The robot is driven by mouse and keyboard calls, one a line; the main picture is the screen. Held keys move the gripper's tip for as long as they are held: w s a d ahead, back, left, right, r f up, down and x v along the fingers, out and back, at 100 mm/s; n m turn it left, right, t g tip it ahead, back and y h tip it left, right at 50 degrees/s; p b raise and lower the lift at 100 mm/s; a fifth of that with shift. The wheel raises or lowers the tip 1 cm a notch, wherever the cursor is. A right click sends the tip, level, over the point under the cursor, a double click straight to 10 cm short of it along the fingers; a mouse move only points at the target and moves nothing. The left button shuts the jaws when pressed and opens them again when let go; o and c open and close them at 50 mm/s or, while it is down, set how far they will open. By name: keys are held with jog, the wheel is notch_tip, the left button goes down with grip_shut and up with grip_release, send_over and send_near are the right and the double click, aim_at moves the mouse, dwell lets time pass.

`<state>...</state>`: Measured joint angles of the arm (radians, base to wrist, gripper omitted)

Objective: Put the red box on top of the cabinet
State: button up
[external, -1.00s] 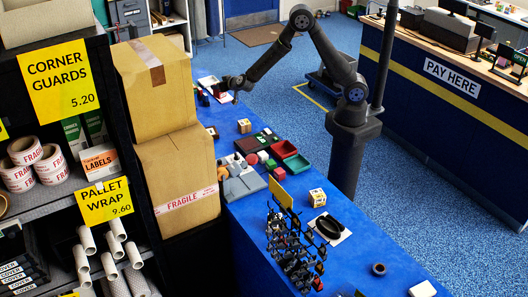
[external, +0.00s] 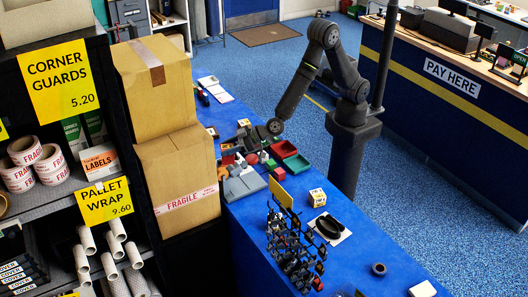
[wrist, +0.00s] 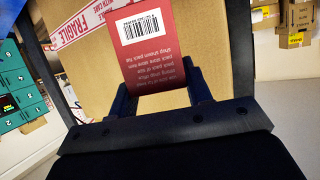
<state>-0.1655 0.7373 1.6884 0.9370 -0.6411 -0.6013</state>
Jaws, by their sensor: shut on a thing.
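My gripper (external: 240,147) is low over the blue table among small goods in the external view. In the wrist view, my gripper (wrist: 160,88) is shut on the red box (wrist: 155,50), one finger on each side. The box has a white barcode label and pale print facing the wrist camera. In the external view the held box is small and hard to make out. A teal unit with numbered doors (wrist: 15,88) shows at the left of the wrist view; I cannot tell whether it is the cabinet.
Large cartons (external: 178,165) stand left of the blue table (external: 285,222). Green (external: 296,164) and red (external: 283,149) trays lie right of my gripper. A grey block (external: 243,186), a yellow-white box (external: 317,197) and a dark rack (external: 290,250) stand nearer the camera.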

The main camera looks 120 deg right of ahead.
jog(key=s+a+n+y, duration=0.3)
jog(key=s+a, duration=0.2)
jog(key=a, duration=0.9)
jog(key=s+a+n+y, duration=0.35)
jog(key=s+a, duration=0.25)
jog(key=a, duration=0.8)
jog(key=s+a+n+y, duration=0.3)
jog(key=s+a+y, duration=0.15)
jog(key=a, duration=1.05)
jog(key=shift+m+h, duration=0.35)
jog(key=shift+h, duration=0.15)
jog(key=shift+s+a+f, duration=0.6)
jog(key=shift+a+f, duration=1.1)
jog(key=shift+f, duration=1)
jog(key=shift+s+a+f, duration=0.55)
jog(key=shift+a+f, duration=1.2)
jog(key=shift+f, duration=0.95)
jog(key=shift+s+a+f, duration=0.6)
jog(key=shift+a+f, duration=1.1)
jog(key=shift+f, duration=1)
jog(key=o, duration=1)
jog(key=shift+f, duration=0.15)
